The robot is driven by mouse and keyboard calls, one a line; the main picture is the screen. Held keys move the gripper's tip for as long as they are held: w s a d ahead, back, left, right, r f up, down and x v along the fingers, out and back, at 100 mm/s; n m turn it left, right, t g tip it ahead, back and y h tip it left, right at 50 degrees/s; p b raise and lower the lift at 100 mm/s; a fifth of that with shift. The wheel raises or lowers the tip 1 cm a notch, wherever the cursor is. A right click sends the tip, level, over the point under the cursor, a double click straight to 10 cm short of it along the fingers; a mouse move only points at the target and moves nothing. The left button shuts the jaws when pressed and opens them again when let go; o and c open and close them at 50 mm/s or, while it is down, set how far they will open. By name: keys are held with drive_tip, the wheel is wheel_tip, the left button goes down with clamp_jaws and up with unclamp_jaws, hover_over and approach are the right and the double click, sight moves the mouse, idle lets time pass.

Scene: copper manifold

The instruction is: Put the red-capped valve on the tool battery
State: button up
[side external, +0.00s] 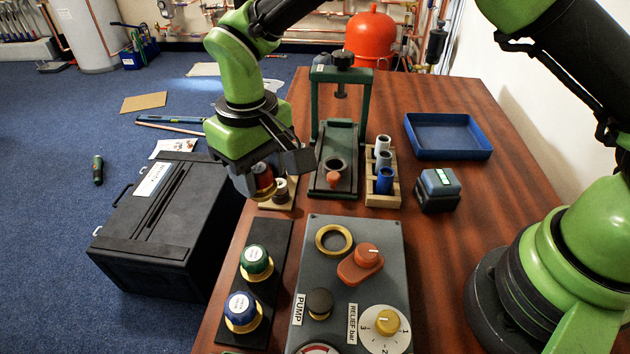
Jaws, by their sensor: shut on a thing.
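The red-capped valve (264,178) is between the jaws of my gripper (268,170), at the left edge of the wooden table. My gripper is shut on it and partly hides it. The valve is held near the far end of the black valve rack. The tool battery (439,188), a dark block with a grey-blue top and a pale label, stands on the table well to the right of my gripper. Nothing rests on its top.
The black rack (268,231) holds a green-capped valve (257,260) and a blue-capped valve (242,308). A green press frame (317,125) and a wooden rack of tubes (396,190) stand between my gripper and the battery. A grey pump panel (385,275) lies in front; a blue tray (447,137) lies behind.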

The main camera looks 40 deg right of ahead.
drive_tip(key=shift+d+r, duration=0.15)
drive_tip(key=shift+r, duration=0.2)
drive_tip(key=d+r, duration=0.3)
drive_tip(key=d, duration=0.9)
hover_over(443, 177)
wheel_tip(443, 177, down, 2)
drive_tip(key=shift+f, duration=2.55)
